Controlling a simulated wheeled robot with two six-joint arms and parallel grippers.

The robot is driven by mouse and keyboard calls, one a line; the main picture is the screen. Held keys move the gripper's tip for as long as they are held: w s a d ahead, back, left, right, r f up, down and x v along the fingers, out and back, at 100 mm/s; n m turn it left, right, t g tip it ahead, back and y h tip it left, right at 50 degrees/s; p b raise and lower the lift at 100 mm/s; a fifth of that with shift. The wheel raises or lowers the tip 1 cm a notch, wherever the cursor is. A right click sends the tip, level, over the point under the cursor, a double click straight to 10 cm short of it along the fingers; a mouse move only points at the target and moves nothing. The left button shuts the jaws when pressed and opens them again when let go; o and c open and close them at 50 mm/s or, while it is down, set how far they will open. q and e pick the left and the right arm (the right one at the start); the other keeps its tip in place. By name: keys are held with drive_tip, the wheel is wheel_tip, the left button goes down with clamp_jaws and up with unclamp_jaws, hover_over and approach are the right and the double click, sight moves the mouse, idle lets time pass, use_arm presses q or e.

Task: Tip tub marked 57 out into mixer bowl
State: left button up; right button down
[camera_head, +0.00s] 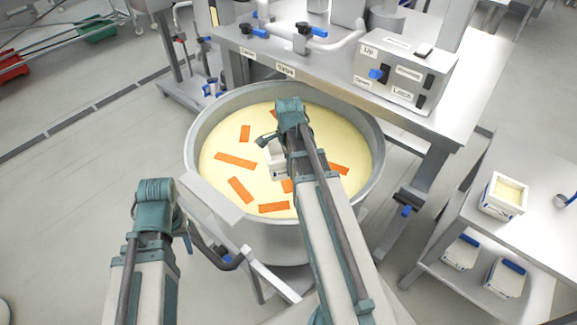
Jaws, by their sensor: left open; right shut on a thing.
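The mixer bowl (193,150) is a large round steel vessel in the middle of the head view. It holds pale yellow stuff with several flat orange strips on it. My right arm reaches over the bowl, and its gripper (268,147) is shut on a white tub (277,163). The tub is over the bowl's inside, partly hidden by my arm. I cannot read a number on it, nor tell how far it is tilted or what it holds. My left gripper (187,241) is open and empty, outside the bowl at its lower left, partly hidden by its own wrist.
A steel side table (540,222) at the right bears a white tub (503,196) with pale contents and a blue-handled tool (563,201). Two blue-and-white tubs (461,252) (507,278) stand on its lower shelf. A control box (404,75) and valves stand behind the bowl.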

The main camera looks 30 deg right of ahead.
drive_tip(key=shift+r+p, duration=2.65)
drive_tip(key=shift+r, duration=0.35)
drive_tip(key=shift+f, duration=0.2)
